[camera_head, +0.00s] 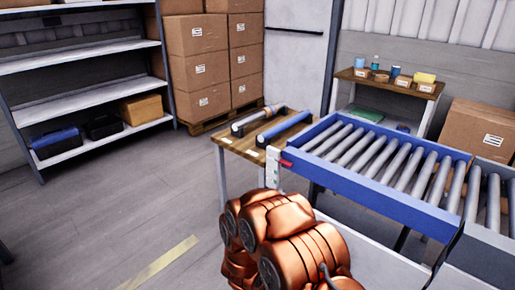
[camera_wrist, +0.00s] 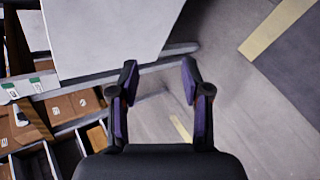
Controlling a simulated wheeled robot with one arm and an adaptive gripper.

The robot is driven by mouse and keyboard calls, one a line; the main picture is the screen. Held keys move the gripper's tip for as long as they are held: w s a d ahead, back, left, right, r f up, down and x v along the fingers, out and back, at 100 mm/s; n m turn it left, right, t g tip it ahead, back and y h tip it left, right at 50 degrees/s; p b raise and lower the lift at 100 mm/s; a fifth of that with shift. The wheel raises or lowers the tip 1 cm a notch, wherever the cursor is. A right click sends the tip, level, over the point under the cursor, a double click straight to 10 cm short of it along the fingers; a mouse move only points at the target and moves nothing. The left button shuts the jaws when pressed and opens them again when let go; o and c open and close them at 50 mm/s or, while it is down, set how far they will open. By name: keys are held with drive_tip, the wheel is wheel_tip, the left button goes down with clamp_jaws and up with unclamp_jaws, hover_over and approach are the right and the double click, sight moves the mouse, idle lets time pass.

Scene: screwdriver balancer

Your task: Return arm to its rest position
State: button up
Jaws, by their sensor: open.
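My copper-coloured arm (camera_head: 285,240) is folded in the lower middle of the head view, in front of the roller conveyor and the small wooden table. My gripper (camera_wrist: 158,82) shows in the wrist view with its two dark fingers spread apart. It is open and nothing is between the fingers. Behind the gap lies grey floor and a rail edge. The gripper cannot be made out in the head view.
A blue-framed roller conveyor (camera_head: 376,192) stands right of my arm. A small wooden table (camera_head: 236,144) with two cylindrical tools is behind the arm. Shelves (camera_head: 85,99) and stacked boxes (camera_head: 199,69) stand at the back. The floor (camera_head: 110,215) on the left is clear.

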drive_tip(key=s+a+r+m+g+y, duration=0.1)
drive_tip(key=a+r+m+g+y, duration=0.1)
drive_tip(key=a+r+m+y, duration=0.35)
drive_tip(key=s+a+r+m+g+y, duration=0.1)
drive_tip(key=s+r, duration=0.2)
drive_tip(key=r, duration=0.2)
drive_tip(key=s+a+r+g+y, duration=0.1)
drive_tip(key=s+r+y, duration=0.1)
drive_tip(key=s+r, duration=0.3)
drive_tip(key=s+d+r+m+g+h, duration=0.1)
drive_tip(key=s+d+r+m+g, duration=0.15)
drive_tip(key=s+d+r, duration=0.55)
drive_tip(key=s+d+r+m+g+h, duration=0.1)
drive_tip(key=s+d+r+m+g, duration=0.2)
drive_tip(key=s, duration=0.9)
drive_tip(key=s+d+r+m+g+h, duration=0.1)
drive_tip(key=s+d+r+m+g, duration=0.2)
drive_tip(key=s+d, duration=0.5)
wheel_tip(320, 180, up, 14)
drive_tip(key=a+t+p, duration=0.2)
drive_tip(key=p, duration=1)
drive_tip(key=shift+s+f, duration=0.2)
drive_tip(key=shift+s, duration=0.2)
